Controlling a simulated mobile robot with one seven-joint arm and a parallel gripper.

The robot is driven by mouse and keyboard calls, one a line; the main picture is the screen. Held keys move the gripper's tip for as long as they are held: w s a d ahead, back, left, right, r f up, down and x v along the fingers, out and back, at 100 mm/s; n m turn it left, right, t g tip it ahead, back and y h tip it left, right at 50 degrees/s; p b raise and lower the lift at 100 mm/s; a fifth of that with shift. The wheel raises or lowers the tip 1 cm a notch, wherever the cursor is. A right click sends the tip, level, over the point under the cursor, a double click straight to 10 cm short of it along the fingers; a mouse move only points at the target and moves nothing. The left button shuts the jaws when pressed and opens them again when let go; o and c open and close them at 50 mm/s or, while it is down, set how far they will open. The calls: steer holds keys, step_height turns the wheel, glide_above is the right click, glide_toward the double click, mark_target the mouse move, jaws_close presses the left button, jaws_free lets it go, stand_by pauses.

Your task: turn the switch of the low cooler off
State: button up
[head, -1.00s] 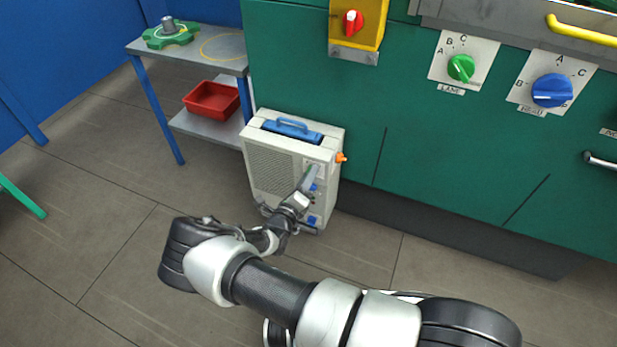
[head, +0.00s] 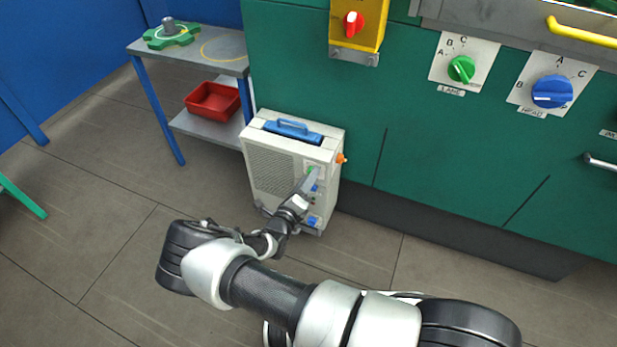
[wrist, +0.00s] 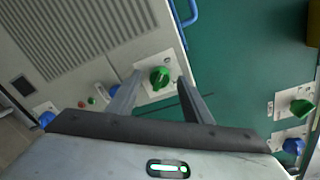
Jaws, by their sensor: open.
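The low cooler (head: 272,172) is a pale box with a blue handle on top, standing on the floor against the green cabinet. Its green switch (wrist: 159,77) sits on a white plate; in the head view the switch (head: 311,170) is partly covered by my gripper. My gripper (wrist: 160,80) is open, its two fingers pointing at the cooler's front, with the green switch showing between the fingertips. In the head view my gripper (head: 309,181) is right at that front. I cannot tell whether the fingers touch the switch.
An orange part (head: 341,158) sticks out of the cooler's right side. A blue knob (head: 313,221) is low on its front. A shelf unit (head: 222,73) with a red bin (head: 212,101) stands to the left. Cabinet dials, green (head: 461,69) and blue (head: 552,91), are higher right.

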steer(key=p+v, duration=0.3)
steer(key=v, duration=1.3)
steer(key=shift+s, duration=0.3)
steer(key=shift+a, duration=0.15)
